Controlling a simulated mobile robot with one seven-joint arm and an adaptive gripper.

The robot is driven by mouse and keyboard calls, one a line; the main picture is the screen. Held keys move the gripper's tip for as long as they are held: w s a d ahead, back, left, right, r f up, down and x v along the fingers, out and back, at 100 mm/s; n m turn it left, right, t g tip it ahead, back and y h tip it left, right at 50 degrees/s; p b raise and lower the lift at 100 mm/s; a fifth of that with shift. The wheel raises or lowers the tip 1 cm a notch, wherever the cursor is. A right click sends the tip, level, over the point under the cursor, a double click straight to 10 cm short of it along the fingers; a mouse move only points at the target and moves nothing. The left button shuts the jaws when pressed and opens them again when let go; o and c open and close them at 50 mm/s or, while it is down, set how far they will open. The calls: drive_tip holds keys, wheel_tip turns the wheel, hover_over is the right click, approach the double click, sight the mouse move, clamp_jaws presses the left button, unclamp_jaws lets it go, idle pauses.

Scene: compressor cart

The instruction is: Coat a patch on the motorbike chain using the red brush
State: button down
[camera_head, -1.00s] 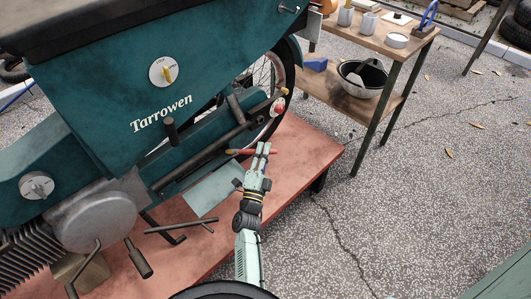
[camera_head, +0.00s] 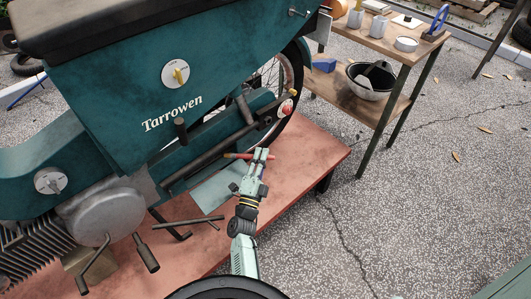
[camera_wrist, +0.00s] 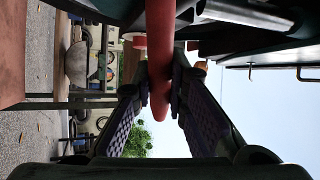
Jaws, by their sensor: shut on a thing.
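The teal motorbike (camera_head: 120,90) stands on a red platform, its rear wheel at the right end. Its chain cannot be made out; the teal guard and dark pipe cover the area along the lower rear side. My gripper (camera_head: 262,154) is low beside the rear of the bike, above the platform. It is shut on the red brush (camera_head: 236,155), which points left towards the bike, under the pipe. In the wrist view the red handle (camera_wrist: 160,45) lies between both finger pads, its rounded end towards the palm. The bristles are hidden.
The red platform (camera_head: 312,155) has a bare right part. A grey-blue sheet (camera_head: 213,190) lies below the bike. A dark pipe (camera_head: 205,160), the footrest and pedal (camera_head: 148,255) stick out nearby. A wooden workbench (camera_head: 385,50) with a bowl (camera_head: 370,80) stands at back right.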

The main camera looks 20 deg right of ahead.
drive_tip(key=s+a+p, duration=0.1)
drive_tip(key=s+a, duration=0.1)
drive_tip(key=a, duration=0.5)
drive_tip(key=s+a+p, duration=0.1)
drive_tip(key=s+a, duration=0.1)
drive_tip(key=a, duration=0.4)
drive_tip(key=shift+s+a, duration=0.35)
drive_tip(key=shift+s, duration=0.05)
idle(0.7)
drive_tip(key=shift+d, duration=0.1)
drive_tip(key=w+d+b, duration=0.3)
drive_tip(key=d, duration=0.5)
drive_tip(key=w+d+b, duration=0.3)
drive_tip(key=d+b, duration=0.1)
drive_tip(key=d, duration=0.5)
idle(1.3)
